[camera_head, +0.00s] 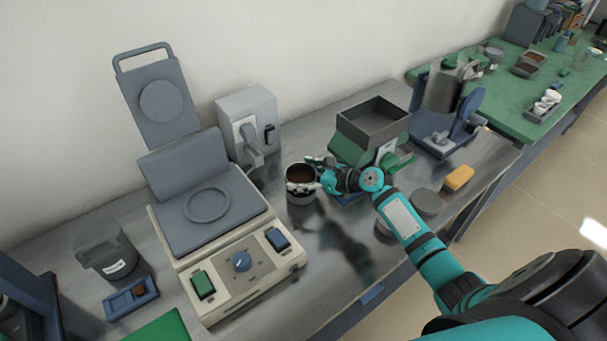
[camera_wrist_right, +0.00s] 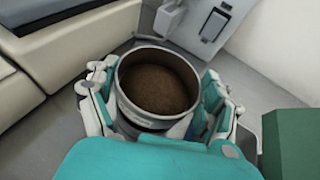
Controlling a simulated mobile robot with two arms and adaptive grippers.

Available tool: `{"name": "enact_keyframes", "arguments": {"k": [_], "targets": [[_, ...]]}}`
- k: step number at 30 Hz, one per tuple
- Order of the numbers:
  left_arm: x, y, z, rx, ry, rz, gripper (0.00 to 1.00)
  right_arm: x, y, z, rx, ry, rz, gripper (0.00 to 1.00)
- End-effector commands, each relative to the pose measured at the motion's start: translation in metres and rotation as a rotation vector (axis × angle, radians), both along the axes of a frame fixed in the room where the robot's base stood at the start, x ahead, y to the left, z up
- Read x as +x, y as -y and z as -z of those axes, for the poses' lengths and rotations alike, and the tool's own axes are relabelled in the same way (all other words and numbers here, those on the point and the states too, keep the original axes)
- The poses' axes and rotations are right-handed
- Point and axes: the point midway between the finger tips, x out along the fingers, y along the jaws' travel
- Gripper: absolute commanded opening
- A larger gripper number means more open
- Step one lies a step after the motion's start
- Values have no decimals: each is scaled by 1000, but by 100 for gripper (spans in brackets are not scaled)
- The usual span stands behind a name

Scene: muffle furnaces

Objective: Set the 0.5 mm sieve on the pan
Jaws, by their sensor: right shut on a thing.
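My right gripper (camera_head: 312,178) is shut on a round metal vessel (camera_head: 301,197) holding brown granular material. In the right wrist view the fingers clasp the vessel (camera_wrist_right: 148,122) from both sides, and it looks upright. Its label is too small to read, so I cannot tell whether it is the 0.5 mm sieve or the pan, or whether it touches the bench. Round grey metal pieces (camera_head: 428,201) stand beside my right forearm, partly hidden by it; I cannot tell which is sieve or pan. My left gripper is out of view.
Left of the vessel stands a beige machine (camera_head: 240,285) with a ring on its platform (camera_head: 170,220). A grey wall box (camera_head: 246,110) is behind. A green device with a dark hopper (camera_head: 372,122) and a yellow block (camera_head: 458,178) lie right. Bare bench (camera_head: 325,270) lies in front.

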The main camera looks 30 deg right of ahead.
Motion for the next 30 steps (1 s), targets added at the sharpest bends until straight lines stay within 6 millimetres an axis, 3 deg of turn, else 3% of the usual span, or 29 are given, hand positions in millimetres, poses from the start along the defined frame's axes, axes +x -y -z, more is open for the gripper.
{"name": "enact_keyframes", "arguments": {"k": [30], "targets": [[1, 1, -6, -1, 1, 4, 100, 0, 0, 1, 1, 1, 0, 31]]}}
